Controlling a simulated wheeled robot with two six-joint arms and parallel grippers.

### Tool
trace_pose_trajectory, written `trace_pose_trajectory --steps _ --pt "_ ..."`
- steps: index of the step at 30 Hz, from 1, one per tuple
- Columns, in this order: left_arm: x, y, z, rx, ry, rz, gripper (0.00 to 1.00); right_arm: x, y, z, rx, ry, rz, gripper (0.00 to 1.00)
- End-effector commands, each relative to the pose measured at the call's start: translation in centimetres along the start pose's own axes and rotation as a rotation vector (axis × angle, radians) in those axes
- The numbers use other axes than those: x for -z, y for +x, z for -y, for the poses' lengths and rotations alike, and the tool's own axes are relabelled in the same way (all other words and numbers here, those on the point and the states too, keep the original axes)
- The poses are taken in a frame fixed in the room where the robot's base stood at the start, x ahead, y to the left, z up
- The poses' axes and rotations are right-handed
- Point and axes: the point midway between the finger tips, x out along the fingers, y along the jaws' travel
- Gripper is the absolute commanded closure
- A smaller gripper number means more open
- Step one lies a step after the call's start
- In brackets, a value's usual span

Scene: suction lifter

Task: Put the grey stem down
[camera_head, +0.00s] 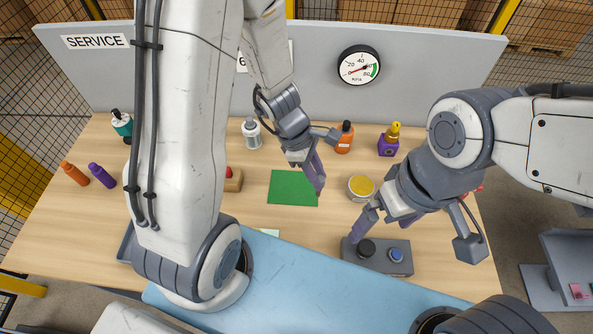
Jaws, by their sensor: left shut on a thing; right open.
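My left gripper (317,183) is shut, with its fingers pointing down over the right edge of a green mat (288,188). The grey stem it holds is mostly hidden by the fingers, and I cannot make out its shape or whether it touches the mat. My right gripper (383,228) is open and empty. Its fingers are spread over the back of a grey block (401,267) that carries a black knob (366,248) and a blue knob (396,255). I cannot tell whether they touch it.
A tin with a yellow top (361,187) stands between my grippers. An orange bottle (344,137), a purple bottle (388,146) and a clear white-capped bottle (251,133) stand along the back panel (205,75), which carries a gauge (359,65). Orange (73,173) and purple (101,175) pieces lie left.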

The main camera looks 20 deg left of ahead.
Motion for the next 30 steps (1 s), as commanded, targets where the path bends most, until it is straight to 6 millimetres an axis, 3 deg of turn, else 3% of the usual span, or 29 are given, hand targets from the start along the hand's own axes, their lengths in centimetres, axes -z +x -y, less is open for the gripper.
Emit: trace_pose_trajectory --steps 9,15,20,30 --pt "6.8 1.4 -3.9 0.004 -0.005 0.001 1.00 0.1 -1.8 0.1 0.000 -0.003 0.000 0.00" --pt "10.0 2.2 -5.7 0.002 -0.002 0.001 1.00 0.1 -2.9 0.2 0.000 -0.005 0.000 0.00" --pt "10.9 2.8 -6.1 0.002 -0.002 0.001 1.00 0.2 -3.0 0.2 0.000 -0.005 0.000 0.00" --pt "12.3 6.2 -6.1 0.002 0.000 0.001 1.00 0.2 -3.5 0.2 0.000 -0.006 0.000 0.00"
